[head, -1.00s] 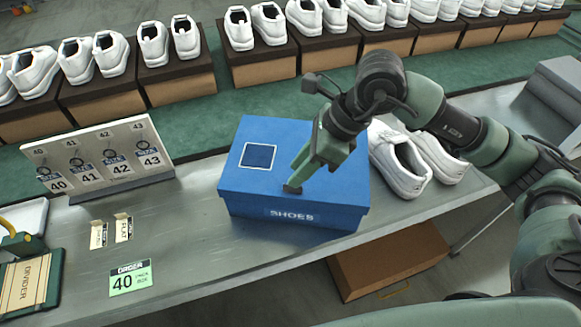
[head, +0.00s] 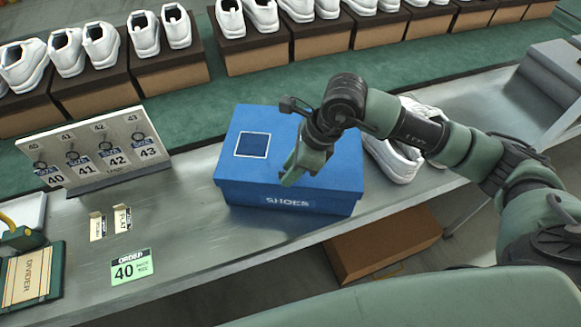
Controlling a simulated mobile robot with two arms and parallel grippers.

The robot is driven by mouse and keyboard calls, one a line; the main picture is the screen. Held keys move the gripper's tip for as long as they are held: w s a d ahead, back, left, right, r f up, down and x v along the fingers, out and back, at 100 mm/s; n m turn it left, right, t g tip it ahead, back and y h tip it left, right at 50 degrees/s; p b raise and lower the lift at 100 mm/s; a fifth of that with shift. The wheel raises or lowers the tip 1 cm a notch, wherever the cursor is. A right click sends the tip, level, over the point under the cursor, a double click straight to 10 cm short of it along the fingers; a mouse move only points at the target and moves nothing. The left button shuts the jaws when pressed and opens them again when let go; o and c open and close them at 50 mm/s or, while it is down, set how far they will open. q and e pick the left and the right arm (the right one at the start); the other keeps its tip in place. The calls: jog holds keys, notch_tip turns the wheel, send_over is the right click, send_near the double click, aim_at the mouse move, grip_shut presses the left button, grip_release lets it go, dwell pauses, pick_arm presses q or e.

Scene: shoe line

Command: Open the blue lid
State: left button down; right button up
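The blue shoe box with its blue lid (head: 240,171) stands on the metal counter, lid shut, with "SHOES" on its front side. A dark square label is on the lid's left part. My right gripper (head: 290,181) is over the lid near its front edge, pointing down; whether it touches the lid is hard to tell. Its fingers overlap in this view, so the opening between them is hidden. My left gripper is not in view.
White shoes (head: 392,158) stand right behind my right arm, beside the box. A size-tag stand (head: 95,150), small cards, a green order card (head: 131,267) and a divider tray (head: 32,277) are left. A brown box (head: 383,245) lies below the counter.

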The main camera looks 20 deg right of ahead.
grip_shut()
dwell(1.3)
